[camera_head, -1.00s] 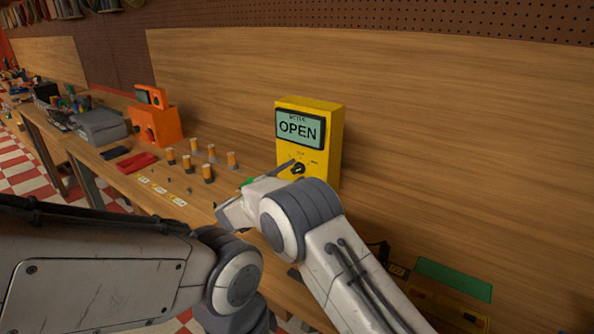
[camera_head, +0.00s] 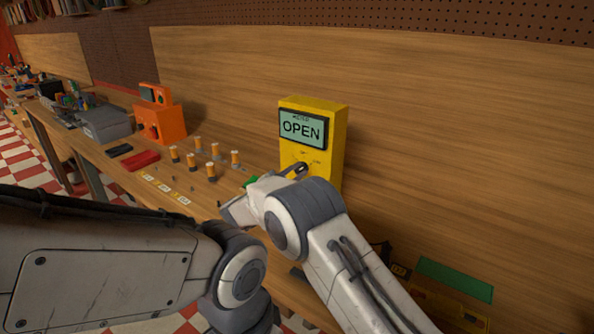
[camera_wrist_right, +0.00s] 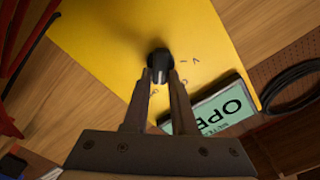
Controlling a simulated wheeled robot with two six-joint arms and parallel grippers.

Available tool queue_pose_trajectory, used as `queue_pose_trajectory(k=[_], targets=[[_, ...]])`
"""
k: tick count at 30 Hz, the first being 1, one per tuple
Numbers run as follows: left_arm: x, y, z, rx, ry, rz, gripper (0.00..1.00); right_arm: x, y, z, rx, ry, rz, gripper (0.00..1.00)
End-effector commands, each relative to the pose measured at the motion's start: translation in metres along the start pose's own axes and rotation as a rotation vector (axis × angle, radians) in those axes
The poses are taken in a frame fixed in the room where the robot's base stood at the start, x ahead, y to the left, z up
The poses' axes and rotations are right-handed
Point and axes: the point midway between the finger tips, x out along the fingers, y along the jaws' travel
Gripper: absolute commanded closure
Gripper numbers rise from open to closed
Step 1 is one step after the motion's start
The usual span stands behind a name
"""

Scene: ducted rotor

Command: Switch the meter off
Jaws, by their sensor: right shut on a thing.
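The yellow meter (camera_head: 337,145) stands upright on the bench against the wooden back panel. Its display (camera_head: 302,129) reads OPEN. The black dial knob is low on its front and mostly hidden by my right gripper (camera_head: 298,171) in the head view. In the right wrist view the knob (camera_wrist_right: 159,58) sits between the fingertips of my right gripper (camera_wrist_right: 158,78), which is shut on it. Small dial markings show beside the knob, too small to read for certain. My left arm crosses the lower left of the head view; its gripper is not visible.
Several orange-topped posts (camera_head: 213,150) stand on the bench left of the meter. An orange device (camera_head: 160,122), a red item (camera_head: 140,160) and a grey box (camera_head: 103,124) lie farther left. A green-topped box (camera_head: 455,279) is at lower right.

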Motion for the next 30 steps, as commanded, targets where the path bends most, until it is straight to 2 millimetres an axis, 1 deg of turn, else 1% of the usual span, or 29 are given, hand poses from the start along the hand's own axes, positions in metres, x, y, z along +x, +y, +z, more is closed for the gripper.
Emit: queue_pose_trajectory(k=[1, 6, 18, 24, 30], targets=[[-0.006, 0.000, 0.000, 0.000, 0.000, 0.000, 0.35, -0.002, -0.001, 0.001, -0.043, -0.005, 0.000, 1.00], [-0.015, 0.001, -0.001, 0.000, 0.000, 0.000, 0.35, -0.002, -0.002, 0.001, -0.202, -0.006, 0.000, 1.00], [-0.034, 0.003, -0.002, 0.000, 0.000, 0.000, 0.35, -0.003, -0.004, 0.004, -0.554, -0.009, -0.002, 1.00], [-0.039, 0.003, -0.002, 0.000, 0.000, 0.000, 0.35, -0.003, -0.004, 0.005, -0.678, -0.009, -0.002, 1.00], [-0.042, 0.003, -0.002, 0.000, 0.000, 0.000, 0.35, -0.004, -0.004, 0.006, -0.753, -0.010, -0.002, 1.00]])
